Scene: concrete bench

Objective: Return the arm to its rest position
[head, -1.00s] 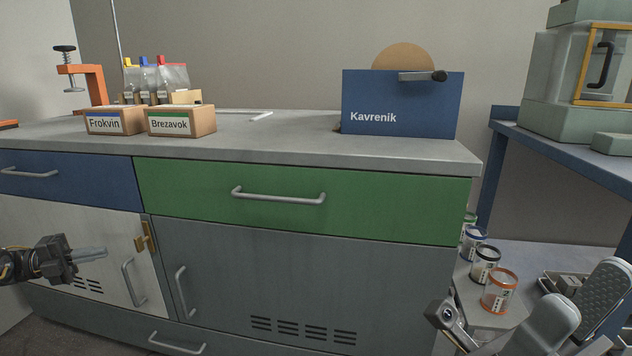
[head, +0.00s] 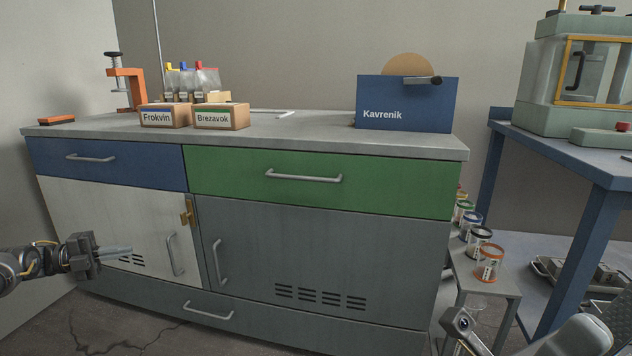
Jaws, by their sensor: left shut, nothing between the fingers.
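My left gripper (head: 116,250) comes in from the left edge in the head view. Its fingers are shut with nothing between them and point right. It shows in front of the white cabinet door (head: 110,215), below the blue drawer (head: 100,163), and I see no contact. Part of a grey and white arm link of mine (head: 545,338) shows at the bottom right. No right gripper fingers can be made out there.
The concrete bench top (head: 300,136) holds an orange clamp (head: 126,86), the Frokvin box (head: 160,118), the Brezavok box (head: 214,119) and the blue Kavrenik panel (head: 400,95). Jars (head: 489,262) stand on a low stand at right, beside a blue table (head: 600,160). Floor in front shows clear.

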